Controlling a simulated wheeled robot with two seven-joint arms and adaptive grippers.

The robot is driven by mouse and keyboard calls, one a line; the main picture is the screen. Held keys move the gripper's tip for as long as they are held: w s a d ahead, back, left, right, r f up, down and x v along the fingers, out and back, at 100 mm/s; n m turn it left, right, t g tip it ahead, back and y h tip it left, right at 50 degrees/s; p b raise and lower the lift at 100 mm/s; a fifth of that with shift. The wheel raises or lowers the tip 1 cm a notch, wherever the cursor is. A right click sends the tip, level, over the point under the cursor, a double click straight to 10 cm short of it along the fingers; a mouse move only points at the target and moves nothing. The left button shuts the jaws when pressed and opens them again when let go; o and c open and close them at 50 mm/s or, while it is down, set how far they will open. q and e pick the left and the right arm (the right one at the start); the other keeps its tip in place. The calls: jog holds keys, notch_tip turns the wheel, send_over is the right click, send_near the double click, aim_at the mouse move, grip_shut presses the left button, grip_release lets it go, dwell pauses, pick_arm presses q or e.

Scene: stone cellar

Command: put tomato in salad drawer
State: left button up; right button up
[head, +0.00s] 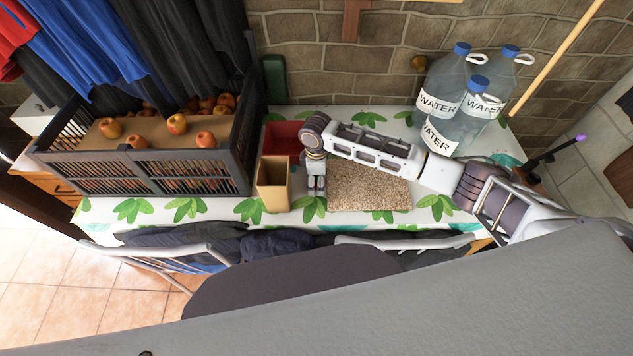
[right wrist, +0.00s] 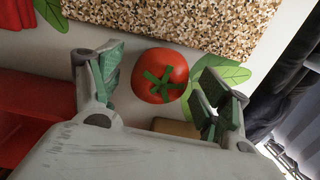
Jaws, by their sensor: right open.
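A red tomato (right wrist: 160,75) with a green star-shaped stalk lies on the leaf-patterned tablecloth in the right wrist view. My right gripper (right wrist: 163,90) is open, with one finger on each side of the tomato and gaps between; it holds nothing. In the head view my right gripper (head: 316,184) points down at the table and the tomato is hidden. A red open container (head: 283,132), which may be the salad drawer, stands behind and left of the gripper; it also shows in the right wrist view (right wrist: 30,105). My left gripper is not in view.
A tan open box (head: 273,196) stands just left of the right gripper. A speckled mat (head: 368,188) lies to its right. A black crate (head: 190,172) of apples is at left, and several water bottles (head: 440,85) are at right. Chairs (head: 165,250) line the front edge.

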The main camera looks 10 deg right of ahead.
jog(key=shift+c, duration=0.2)
jog(key=c, duration=1.1)
jog(key=shift+r, duration=0.1)
jog(key=shift+r, duration=4.95)
